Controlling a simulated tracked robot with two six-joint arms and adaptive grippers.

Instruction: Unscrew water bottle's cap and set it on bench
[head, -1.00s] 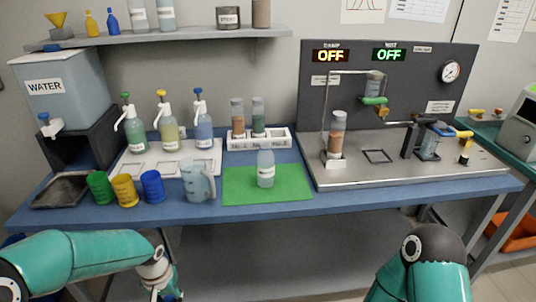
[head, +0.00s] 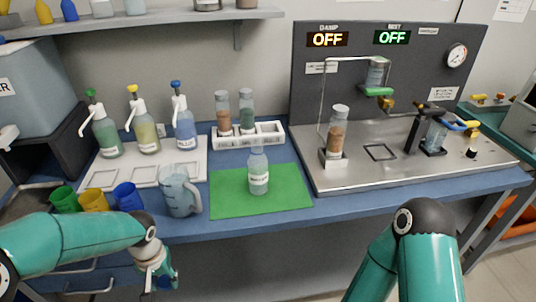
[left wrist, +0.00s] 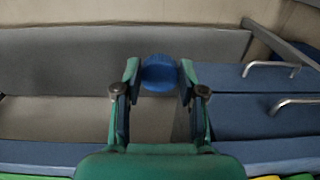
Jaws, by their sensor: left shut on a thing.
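The clear water bottle (head: 258,180) stands upright on the green mat (head: 225,198) at the middle of the bench. I see no coloured cap on its neck. My left gripper (head: 163,281) is low in front of the bench's front edge, left of the bottle and apart from it. In the left wrist view my left gripper (left wrist: 159,78) is shut on a round blue ribbed cap (left wrist: 159,71), held between its fingertips. My right arm shows at the lower right of the head view, but its gripper is out of sight.
A clear jug (head: 177,192) stands left of the mat, beside a blue cup (head: 128,197) and other coloured cups. A vial rack (head: 262,140) is behind the bottle. The steel rig base (head: 400,170) is to the right. The mat has free room around the bottle.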

